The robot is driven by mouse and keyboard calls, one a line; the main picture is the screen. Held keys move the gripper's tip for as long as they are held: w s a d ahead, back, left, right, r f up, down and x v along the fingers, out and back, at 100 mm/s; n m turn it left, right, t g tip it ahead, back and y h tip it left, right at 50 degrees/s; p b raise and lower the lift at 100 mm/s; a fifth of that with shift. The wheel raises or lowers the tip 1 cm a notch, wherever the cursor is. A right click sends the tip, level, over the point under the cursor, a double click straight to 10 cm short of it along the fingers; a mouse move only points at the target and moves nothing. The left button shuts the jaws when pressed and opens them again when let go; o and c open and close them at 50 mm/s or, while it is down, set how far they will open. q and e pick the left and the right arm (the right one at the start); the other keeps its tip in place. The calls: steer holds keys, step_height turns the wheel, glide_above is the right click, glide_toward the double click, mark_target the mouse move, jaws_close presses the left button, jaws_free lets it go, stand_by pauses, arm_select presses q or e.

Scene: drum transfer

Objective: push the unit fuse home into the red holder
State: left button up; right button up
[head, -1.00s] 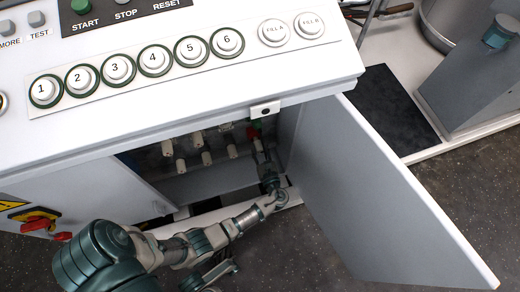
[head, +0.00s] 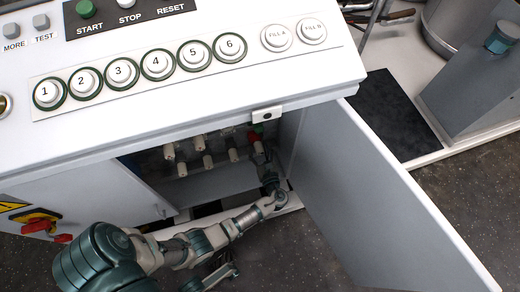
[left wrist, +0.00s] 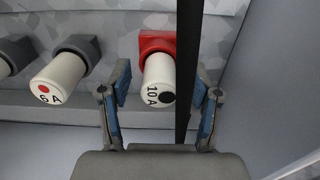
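The unit fuse (left wrist: 156,75) is a cream cylinder marked 10 A with a black dot on its end. It stands in the red holder (left wrist: 158,42) in the left wrist view; how deep it sits I cannot tell. My left gripper (left wrist: 163,85) is open, its blue-padded fingers on either side of the fuse with gaps showing. In the head view the red holder (head: 253,135) is at the right of the open cabinet, and my left gripper (head: 264,168) reaches in below it. A grey part of mine at the bottom may be my right gripper, seen too little to tell.
A dark vertical bar (left wrist: 187,65) stands between the fuse and the right-hand finger in the left wrist view. A fuse marked 6 A (left wrist: 57,78) in a grey holder is to the left. The open cabinet door (head: 375,190) bounds the right side.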

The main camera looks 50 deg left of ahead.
arm_select(q)
steer(key=v, duration=1.2)
steer(key=shift+f, duration=0.15)
